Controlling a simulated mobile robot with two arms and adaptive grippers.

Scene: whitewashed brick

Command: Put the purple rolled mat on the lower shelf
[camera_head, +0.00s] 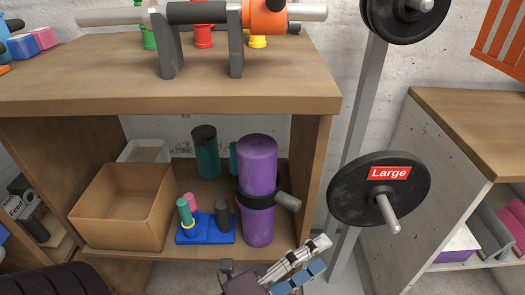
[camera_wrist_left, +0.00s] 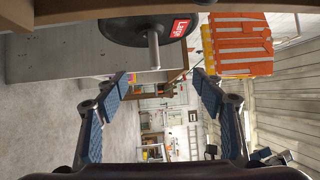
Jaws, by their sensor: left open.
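The purple rolled mat (camera_head: 259,165) stands upright on the lower shelf (camera_head: 160,257) of the wooden unit, with a black strap around its middle. My left gripper (camera_head: 322,254) is in front of the unit, below and to the right of the mat, and apart from it. Its fingers are open and empty. In the left wrist view the open fingers (camera_wrist_left: 160,80) show with blue pads and nothing between them. The mat does not show in that view. My right gripper is not in view.
A cardboard box (camera_head: 120,205), a blue tray (camera_head: 192,238) with small cylinders and a dark green cylinder (camera_head: 206,150) share the shelf. A grey cylinder (camera_head: 287,201) sits at the mat's right. A rack with a "Large" plate (camera_head: 350,195) stands right of the unit.

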